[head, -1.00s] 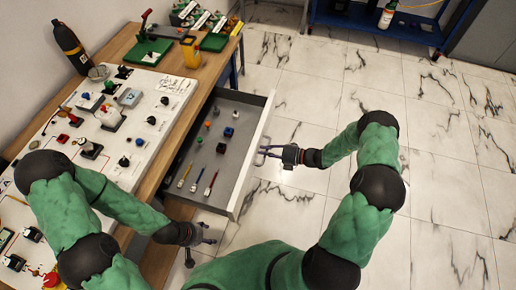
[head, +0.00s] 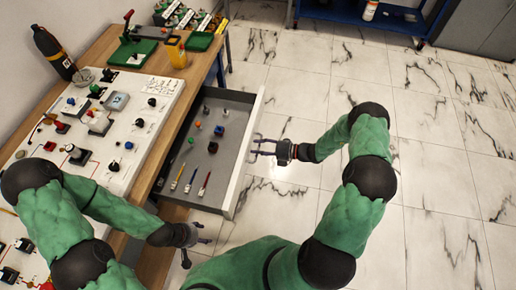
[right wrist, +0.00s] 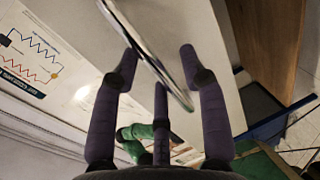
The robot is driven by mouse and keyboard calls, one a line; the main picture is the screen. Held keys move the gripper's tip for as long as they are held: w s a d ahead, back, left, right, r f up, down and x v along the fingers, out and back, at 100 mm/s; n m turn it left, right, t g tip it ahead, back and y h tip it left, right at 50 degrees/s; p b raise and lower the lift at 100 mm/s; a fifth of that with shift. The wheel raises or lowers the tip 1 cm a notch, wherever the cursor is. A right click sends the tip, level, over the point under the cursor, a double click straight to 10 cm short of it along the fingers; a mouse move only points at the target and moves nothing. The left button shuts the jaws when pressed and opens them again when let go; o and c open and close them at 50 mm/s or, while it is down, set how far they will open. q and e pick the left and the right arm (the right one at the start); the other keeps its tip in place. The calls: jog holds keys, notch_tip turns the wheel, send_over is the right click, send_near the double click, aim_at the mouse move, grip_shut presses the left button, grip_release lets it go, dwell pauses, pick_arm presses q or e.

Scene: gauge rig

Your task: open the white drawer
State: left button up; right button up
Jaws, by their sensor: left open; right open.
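The white drawer (head: 241,165) stands pulled out from under the wooden workbench, its grey inside and contents showing in the head view. My right gripper (head: 259,147) is open just outside the drawer's front panel, at handle height. In the right wrist view, the silver handle bar (right wrist: 141,44) runs slantwise between the spread fingers of my right gripper (right wrist: 158,62), in front of the pale drawer front (right wrist: 212,75). Whether any finger touches the bar I cannot tell. My left gripper (head: 205,233) is open and empty near the drawer's near end, beside the bench.
Pens (head: 190,180) and several small coloured parts lie in the drawer. A white panel (head: 120,130) with knobs, a dark bottle (head: 53,53) and a yellow container (head: 177,54) stand on the bench. The marble floor (head: 300,100) right of the drawer is clear. A blue cart (head: 375,25) stands behind.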

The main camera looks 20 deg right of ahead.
jog(key=v, duration=1.1)
jog(key=shift+s+d, duration=0.2)
jog(key=s+a+f+n+g+h, duration=0.3)
jog(key=s+a+f+n+g, duration=0.45)
jog(key=n, duration=0.65)
jog(key=s+a+f+n+g+h, duration=0.4)
jog(key=s+a+n, duration=0.5)
jog(key=n, duration=0.5)
jog(key=a+r+n+t+h, duration=0.1)
jog(key=a+n, duration=0.5)
jog(key=n, duration=0.7)
jog(key=shift+w+r+t+h, duration=0.3)
jog(key=shift+w+r+t, duration=0.2)
jog(key=shift+t, duration=0.35)
jog(key=shift+a, duration=0.15)
